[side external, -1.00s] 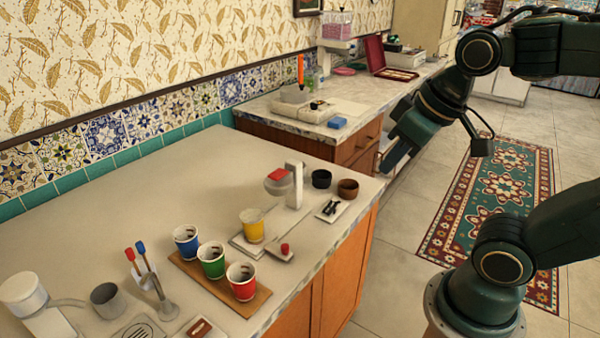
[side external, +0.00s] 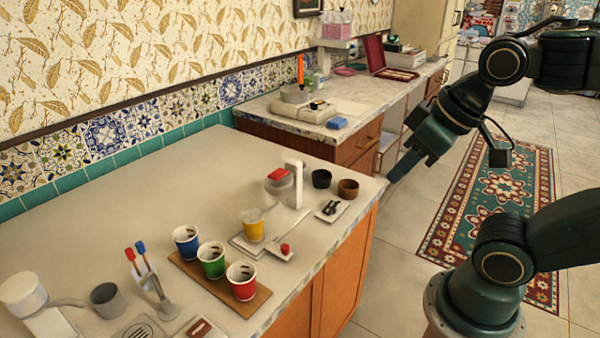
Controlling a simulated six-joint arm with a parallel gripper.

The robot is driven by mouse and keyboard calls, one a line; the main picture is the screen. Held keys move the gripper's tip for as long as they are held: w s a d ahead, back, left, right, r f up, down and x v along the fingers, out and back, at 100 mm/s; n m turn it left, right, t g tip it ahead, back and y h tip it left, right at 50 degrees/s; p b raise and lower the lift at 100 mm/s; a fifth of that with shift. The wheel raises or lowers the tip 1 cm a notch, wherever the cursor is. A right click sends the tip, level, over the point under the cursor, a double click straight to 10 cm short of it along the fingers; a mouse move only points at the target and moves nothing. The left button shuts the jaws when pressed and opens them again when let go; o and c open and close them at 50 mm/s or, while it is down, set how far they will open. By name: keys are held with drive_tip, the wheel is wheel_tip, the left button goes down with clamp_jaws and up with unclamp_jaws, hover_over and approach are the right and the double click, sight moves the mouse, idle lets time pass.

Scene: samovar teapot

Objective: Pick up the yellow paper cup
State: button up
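The yellow paper cup (side external: 252,227) stands upright on a small light plate (side external: 240,242) near the middle of the counter, right of the wooden tray. Something whitish shows at its top. My gripper (side external: 398,172) is in the air beyond the counter's right edge, well to the right of the cup and apart from it. Its fingers point down and to the left. From this side I cannot see a gap between the fingers. Nothing visible hangs from it.
Blue (side external: 187,243), green (side external: 212,262) and red (side external: 242,283) cups stand on a wooden tray (side external: 222,299). Close to the yellow cup are a white upright post (side external: 294,185), a red-topped pot (side external: 279,183) and a small red knob (side external: 285,247). The counter's back left is clear.

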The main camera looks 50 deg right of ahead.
drive_tip(key=o, duration=1.2)
drive_tip(key=shift+c, duration=0.2)
drive_tip(key=shift+w, duration=0.1)
